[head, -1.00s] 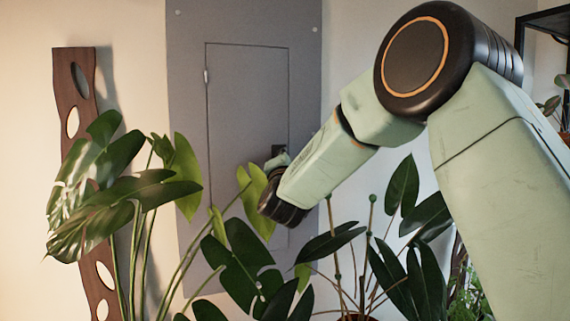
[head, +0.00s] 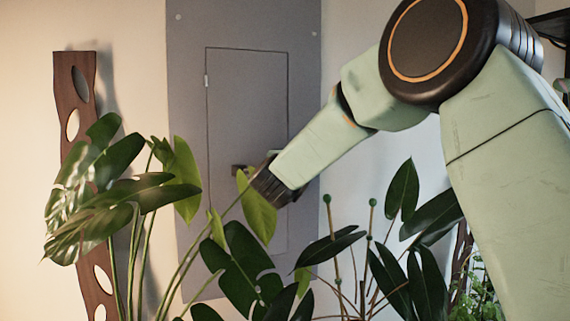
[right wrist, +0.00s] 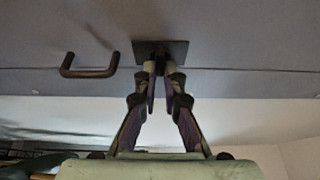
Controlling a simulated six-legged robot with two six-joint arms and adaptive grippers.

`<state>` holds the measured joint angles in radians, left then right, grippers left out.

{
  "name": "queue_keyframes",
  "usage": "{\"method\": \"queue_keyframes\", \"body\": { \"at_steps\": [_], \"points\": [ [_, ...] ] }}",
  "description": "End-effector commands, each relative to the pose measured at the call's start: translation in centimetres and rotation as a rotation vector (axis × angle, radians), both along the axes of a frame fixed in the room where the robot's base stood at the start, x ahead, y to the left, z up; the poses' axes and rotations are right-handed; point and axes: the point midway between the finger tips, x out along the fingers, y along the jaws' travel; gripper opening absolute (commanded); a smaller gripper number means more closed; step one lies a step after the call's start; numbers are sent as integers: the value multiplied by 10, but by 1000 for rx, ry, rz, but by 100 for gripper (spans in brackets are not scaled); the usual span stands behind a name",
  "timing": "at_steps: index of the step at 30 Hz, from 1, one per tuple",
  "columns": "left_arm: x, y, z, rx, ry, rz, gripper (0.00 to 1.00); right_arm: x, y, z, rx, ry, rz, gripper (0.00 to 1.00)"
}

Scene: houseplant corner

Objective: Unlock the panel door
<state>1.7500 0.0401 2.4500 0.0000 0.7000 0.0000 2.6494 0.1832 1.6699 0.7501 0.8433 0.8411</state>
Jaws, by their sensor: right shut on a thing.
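The grey wall panel (head: 245,24) has a flush door (head: 245,90), which looks closed in its frame. My right gripper (head: 268,182) is at the lower right part of the door, partly behind a leaf. In the right wrist view, the fingers of my right gripper (right wrist: 161,76) are shut on a small latch piece that stands out from a dark square plate (right wrist: 179,48). The fingers mostly hide the latch piece, so its turn cannot be read. A dark bar handle (right wrist: 88,73) is beside the plate, apart from the fingers. My left gripper is not in view.
Large monstera leaves (head: 120,190) stand in front of the panel at the left and below. Another leafy plant (head: 405,200) is under my right arm. A wavy wooden strip (head: 72,150) is on the wall at left. The upper door front is clear.

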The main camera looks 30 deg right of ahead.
Motion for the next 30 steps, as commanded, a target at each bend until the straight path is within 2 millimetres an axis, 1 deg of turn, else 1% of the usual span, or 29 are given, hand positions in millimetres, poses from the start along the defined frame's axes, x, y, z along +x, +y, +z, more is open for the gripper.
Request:
{"method": "queue_keyframes", "body": {
  "at_steps": [11, 12, 20, 30],
  "points": [
    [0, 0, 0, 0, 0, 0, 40, 1, 1, 2, 3, -3, 4, 0],
    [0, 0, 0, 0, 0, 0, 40, 1, 1, 2, 2, -4, 4, 9],
    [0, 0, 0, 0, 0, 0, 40, 1, 1, 1, 3, -3, 2, 31],
    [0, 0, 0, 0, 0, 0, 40, -2, 2, 1, 3, -2, 1, 31]
  ]
}}
